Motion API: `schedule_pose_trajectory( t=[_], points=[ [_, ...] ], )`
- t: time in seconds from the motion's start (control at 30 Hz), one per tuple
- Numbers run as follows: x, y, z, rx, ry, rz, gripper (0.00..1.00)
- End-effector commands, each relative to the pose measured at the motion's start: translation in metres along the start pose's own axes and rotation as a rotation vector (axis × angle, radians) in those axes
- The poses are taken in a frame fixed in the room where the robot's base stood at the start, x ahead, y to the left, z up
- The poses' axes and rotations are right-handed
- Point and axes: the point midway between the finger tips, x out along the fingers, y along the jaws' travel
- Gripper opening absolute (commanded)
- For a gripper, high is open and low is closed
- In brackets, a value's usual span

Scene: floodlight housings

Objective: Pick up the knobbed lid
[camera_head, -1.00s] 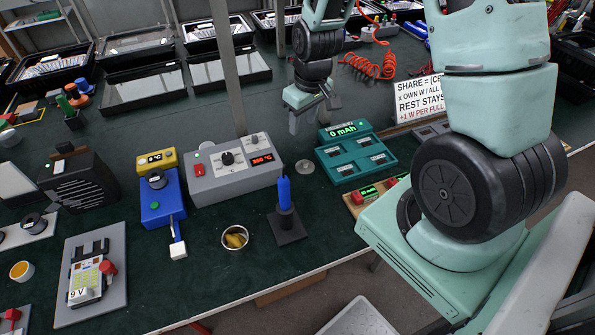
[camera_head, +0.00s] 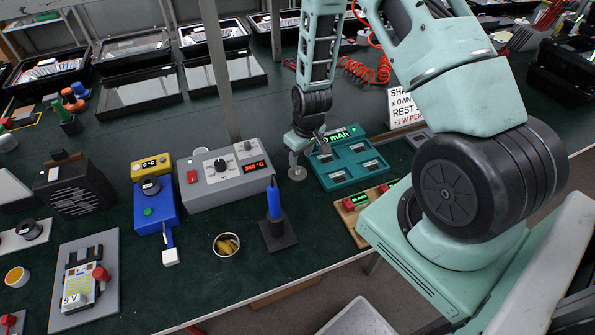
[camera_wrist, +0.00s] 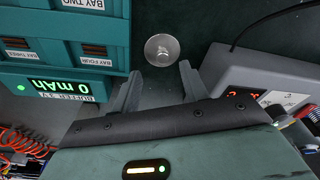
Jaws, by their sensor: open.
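The knobbed lid is a small, round, pale grey disc (camera_wrist: 162,50) lying on the dark green bench top, with a small knob at its middle. In the head view the lid (camera_head: 297,174) lies between the grey station and the teal charger, just below my gripper (camera_head: 300,155). In the wrist view my gripper (camera_wrist: 159,78) is open and empty, its two fingers apart. The lid appears beyond the fingertips, roughly in line with the gap between them. The fingers do not appear to touch it.
The teal charger (camera_head: 345,165) stands close to the right of the lid in the head view. The grey station with dials (camera_head: 225,178) is close on its left. A blue tool in a black stand (camera_head: 275,205) and a cup (camera_head: 227,245) are nearer the front edge.

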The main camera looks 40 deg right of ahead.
Motion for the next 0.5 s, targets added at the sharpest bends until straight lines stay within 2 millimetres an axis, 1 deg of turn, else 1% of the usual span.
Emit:
schedule_pose_trajectory(
  t=[0.17,0.4,0.5],
  points=[
    [0.012,-0.003,0.001,0.001,-0.003,-0.002,0.44],
    [0.041,-0.004,0.000,0.000,-0.002,-0.001,0.44],
    [0.049,-0.004,0.000,0.000,-0.001,-0.001,0.44]
  ],
)
